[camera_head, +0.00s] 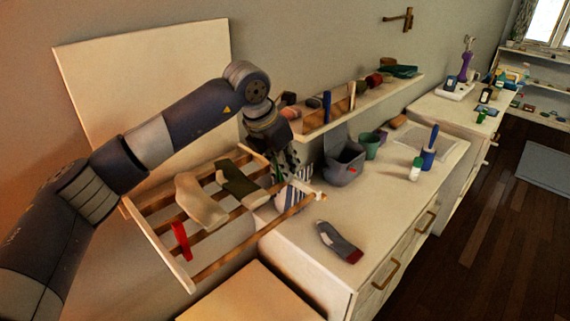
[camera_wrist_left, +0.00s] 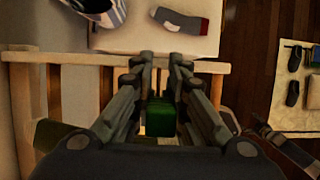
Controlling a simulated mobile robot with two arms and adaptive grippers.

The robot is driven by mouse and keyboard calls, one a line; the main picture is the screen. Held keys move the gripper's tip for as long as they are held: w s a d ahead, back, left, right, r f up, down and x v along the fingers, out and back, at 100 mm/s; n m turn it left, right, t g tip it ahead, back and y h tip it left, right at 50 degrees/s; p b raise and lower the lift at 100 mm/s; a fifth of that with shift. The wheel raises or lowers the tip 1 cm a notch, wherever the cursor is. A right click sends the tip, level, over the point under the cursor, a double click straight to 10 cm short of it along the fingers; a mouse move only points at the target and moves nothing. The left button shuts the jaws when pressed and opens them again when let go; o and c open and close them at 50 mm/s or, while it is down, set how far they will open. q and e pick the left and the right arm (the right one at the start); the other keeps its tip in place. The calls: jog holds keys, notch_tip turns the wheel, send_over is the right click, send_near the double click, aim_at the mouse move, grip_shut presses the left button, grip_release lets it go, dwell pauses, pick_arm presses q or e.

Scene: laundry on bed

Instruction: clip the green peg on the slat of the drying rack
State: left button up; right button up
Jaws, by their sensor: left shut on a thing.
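The drying rack (camera_head: 157,246) has pale side rails and brown wooden slats; it also shows in the left wrist view (camera_wrist_left: 110,64). My left gripper (camera_head: 284,160) is above the rack's far right part. In the left wrist view my left gripper (camera_wrist_left: 160,95) is shut on the green peg (camera_wrist_left: 161,119), which sits between its fingers. The slats run below the peg there; I cannot tell whether it touches one. In the head view the peg is mostly hidden by the gripper. A red peg (camera_head: 180,241) is on a near slat. My right gripper is not in view.
A cream sock (camera_head: 201,204) and a dark green sock (camera_head: 241,181) hang over the slats. A striped item (camera_head: 291,198) is beside the rack. A grey sock (camera_head: 338,240) with a red end lies on the white dresser. A grey bin (camera_head: 345,165) stands behind it.

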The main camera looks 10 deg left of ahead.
pick_arm(q)
jog(key=shift+f+b, duration=0.55)
jog(key=shift+f, duration=0.25)
jog(key=o, duration=0.8)
jog(key=shift+c, duration=0.2)
jog(key=shift+r, duration=0.15)
jog(key=v, duration=1.1)
jog(key=shift+r, duration=0.35)
jog(key=shift+s+a, duration=0.1)
jog(key=shift+s, duration=0.1)
